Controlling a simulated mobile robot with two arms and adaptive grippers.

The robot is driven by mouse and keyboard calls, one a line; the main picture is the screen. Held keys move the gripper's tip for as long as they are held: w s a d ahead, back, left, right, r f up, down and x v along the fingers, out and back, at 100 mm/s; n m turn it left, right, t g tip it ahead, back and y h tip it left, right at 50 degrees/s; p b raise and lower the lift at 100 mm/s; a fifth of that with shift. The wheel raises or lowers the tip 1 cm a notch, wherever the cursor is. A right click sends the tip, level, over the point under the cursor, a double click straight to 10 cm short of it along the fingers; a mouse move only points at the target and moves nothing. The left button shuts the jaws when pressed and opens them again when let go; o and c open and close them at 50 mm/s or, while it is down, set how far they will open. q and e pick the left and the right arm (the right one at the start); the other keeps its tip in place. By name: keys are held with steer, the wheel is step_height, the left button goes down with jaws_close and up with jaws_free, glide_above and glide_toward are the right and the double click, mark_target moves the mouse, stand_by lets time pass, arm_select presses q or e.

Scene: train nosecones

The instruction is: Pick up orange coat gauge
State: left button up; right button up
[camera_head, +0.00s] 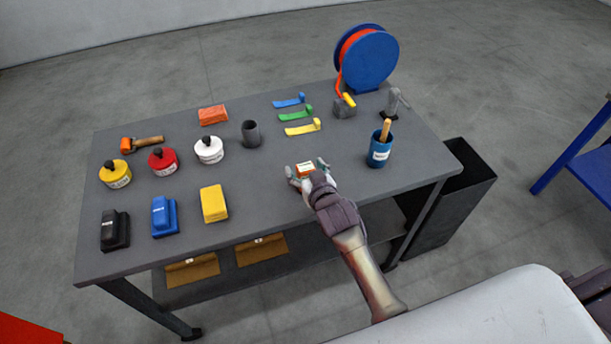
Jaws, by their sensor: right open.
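The orange coat gauge (305,169) lies on the grey workbench (270,205), right of its middle, with a pale face showing on top. My right gripper (308,169) is open, with its fingers on either side of the gauge. I cannot tell whether the fingers touch it. The lower part of the gauge is hidden by the gripper. My left gripper is not in view.
A blue cup (379,154) with a wooden handle stands right of the gripper. Blue, green and yellow strips (303,128) lie behind it. A yellow block (214,204) lies to the left. A blue reel (367,60) stands at the back. A black bin (455,200) is beside the bench.

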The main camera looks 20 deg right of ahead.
steer(key=c, duration=1.2)
steer(key=shift+c, duration=0.7)
steer(key=shift+r, duration=0.1)
